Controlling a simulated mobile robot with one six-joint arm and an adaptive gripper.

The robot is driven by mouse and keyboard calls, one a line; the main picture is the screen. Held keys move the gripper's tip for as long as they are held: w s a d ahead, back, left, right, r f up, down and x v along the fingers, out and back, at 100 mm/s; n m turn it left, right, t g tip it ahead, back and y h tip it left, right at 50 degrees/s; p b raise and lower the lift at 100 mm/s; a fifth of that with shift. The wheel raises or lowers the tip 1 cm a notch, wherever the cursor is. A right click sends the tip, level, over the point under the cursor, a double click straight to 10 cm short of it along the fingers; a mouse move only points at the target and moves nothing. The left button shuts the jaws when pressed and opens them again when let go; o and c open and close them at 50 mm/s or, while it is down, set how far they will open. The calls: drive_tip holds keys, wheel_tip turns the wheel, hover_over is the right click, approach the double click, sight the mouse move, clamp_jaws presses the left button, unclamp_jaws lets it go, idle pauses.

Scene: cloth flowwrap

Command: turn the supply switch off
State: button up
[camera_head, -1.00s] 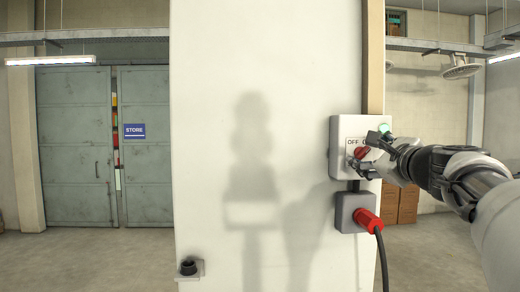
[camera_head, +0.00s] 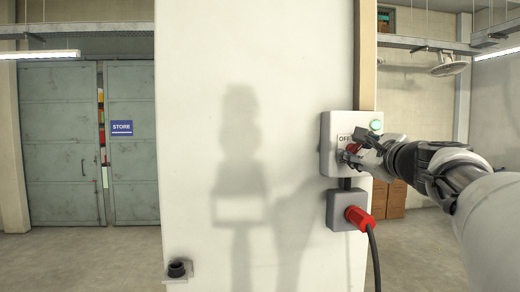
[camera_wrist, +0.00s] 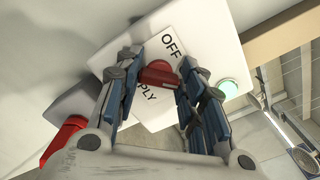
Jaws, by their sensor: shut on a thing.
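The supply switch is a light grey box (camera_head: 329,160) on the white wall panel, with a label reading OFF in the head view. In the wrist view the label (camera_wrist: 150,108) shows OFF and part of SUPPLY. The red switch handle (camera_wrist: 158,74) is between my fingertips; it shows as a small red patch in the head view (camera_head: 353,148). My gripper (camera_wrist: 160,78) is shut on the handle, with a blue-padded finger on each side. Which mark the handle points to I cannot tell. A green lamp (camera_head: 376,125) on the box looks lit; it also shows in the wrist view (camera_wrist: 228,88).
A grey socket box (camera_head: 338,211) with a red plug (camera_head: 359,217) and hanging black cable (camera_head: 374,260) sits just below the switch. A small black knob on a bracket (camera_head: 177,269) is low on the panel. Grey doors with a STORE sign (camera_head: 121,128) stand behind left.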

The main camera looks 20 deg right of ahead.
drive_tip(key=shift+c, duration=0.7)
drive_tip(key=shift+n+b, duration=0.3)
drive_tip(key=shift+c, duration=0.2)
drive_tip(key=n+b, duration=0.2)
drive_tip(key=shift+f+n+b, duration=0.2)
drive_tip(key=shift+n+b, duration=0.1)
drive_tip(key=shift+b, duration=0.05)
drive_tip(key=n+b, duration=0.4)
drive_tip(key=n, duration=0.1)
drive_tip(key=shift+a+f+b, duration=0.1)
drive_tip(key=shift+f+b, duration=0.05)
drive_tip(key=shift+b, duration=0.15)
drive_tip(key=n+b, duration=0.3)
drive_tip(key=n, duration=0.2)
drive_tip(key=shift+n+b, duration=0.35)
drive_tip(key=shift+n, duration=0.05)
drive_tip(key=shift+f+n+b, duration=0.1)
drive_tip(key=shift+n+b, duration=0.95)
drive_tip(key=shift+n, duration=0.95)
drive_tip(key=shift+o, duration=0.2)
drive_tip(key=shift+c, duration=0.2)
